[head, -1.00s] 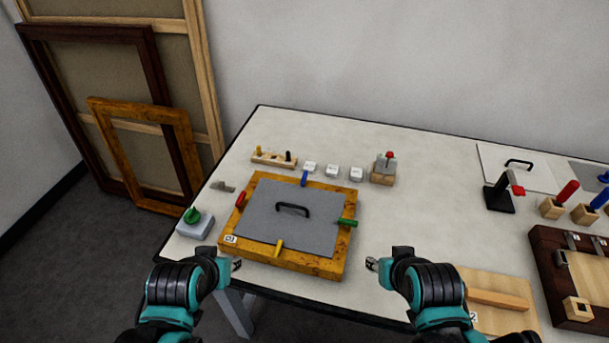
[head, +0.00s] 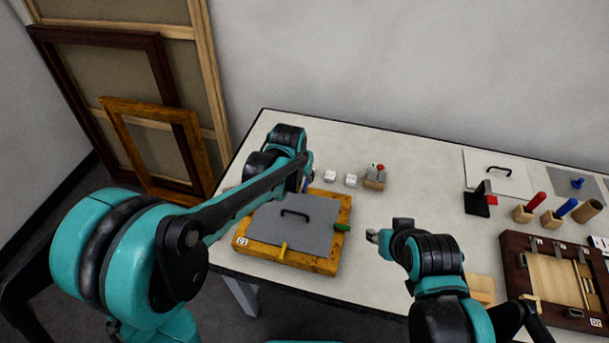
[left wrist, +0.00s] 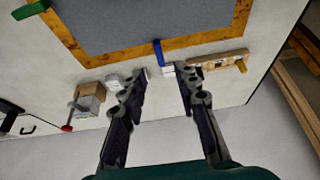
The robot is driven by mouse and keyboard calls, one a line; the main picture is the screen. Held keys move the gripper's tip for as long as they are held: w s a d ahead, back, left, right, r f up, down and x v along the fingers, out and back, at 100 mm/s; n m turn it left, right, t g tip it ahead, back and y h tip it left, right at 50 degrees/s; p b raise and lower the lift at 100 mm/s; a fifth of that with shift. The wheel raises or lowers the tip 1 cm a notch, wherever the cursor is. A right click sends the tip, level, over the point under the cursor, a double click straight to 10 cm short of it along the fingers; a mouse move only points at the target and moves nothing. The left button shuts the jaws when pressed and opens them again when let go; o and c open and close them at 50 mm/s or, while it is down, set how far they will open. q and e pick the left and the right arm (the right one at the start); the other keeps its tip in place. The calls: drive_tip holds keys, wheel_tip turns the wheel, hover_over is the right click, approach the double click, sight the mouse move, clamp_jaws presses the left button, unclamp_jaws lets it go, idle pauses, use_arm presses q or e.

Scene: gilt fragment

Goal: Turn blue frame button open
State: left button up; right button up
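The gilt frame (head: 310,262) lies on the table with a grey panel (head: 300,222) and black handle inside it. The blue button (left wrist: 158,52) sits on the frame's far edge and points outward across the rim; in the head view my left arm mostly hides it. My left gripper (left wrist: 163,73) is open and empty, its fingertips just beyond the blue button's outer end, one to each side. The green button (head: 342,228) and the yellow button (head: 283,250) show on other edges. The red button is hidden behind my left arm. My right gripper (head: 372,236) is right of the frame; its opening is unclear.
White cubes (head: 351,181) and a wooden block with a red-tipped lever (head: 375,177) stand behind the frame. A peg rack (left wrist: 218,62) is close to my left fingertips. A black stand (head: 478,200) and another dark frame (head: 515,262) are at the right.

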sight(305, 185)
use_arm(q)
drive_tip(key=b+x, duration=0.2)
drive_tip(key=x, duration=0.6)
clamp_jaws()
